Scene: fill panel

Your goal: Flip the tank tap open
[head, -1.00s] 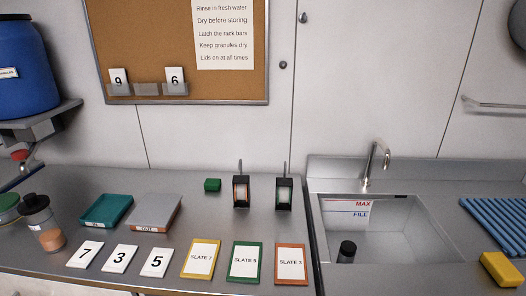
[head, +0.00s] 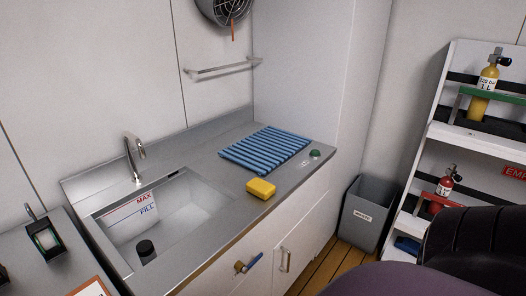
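A small brass-coloured tap with a blue lever (head: 252,262) is on the white cabinet front below the sink. Its lever slants up to the right. A curved metal faucet (head: 134,158) stands at the back edge of the sink (head: 190,212). The sink has a panel marked MAX and FILL (head: 132,208) and a dark round piece (head: 146,250) inside. I cannot tell from the frame which one is the tank tap. Neither of my grippers is in view.
A blue ribbed mat (head: 264,148), a yellow sponge (head: 261,188) and a green button (head: 315,154) are on the counter. A grey waste bin (head: 368,215) stands right of the cabinet. A rack (head: 480,150) holds a yellow cylinder (head: 484,88) and a red cylinder (head: 444,187).

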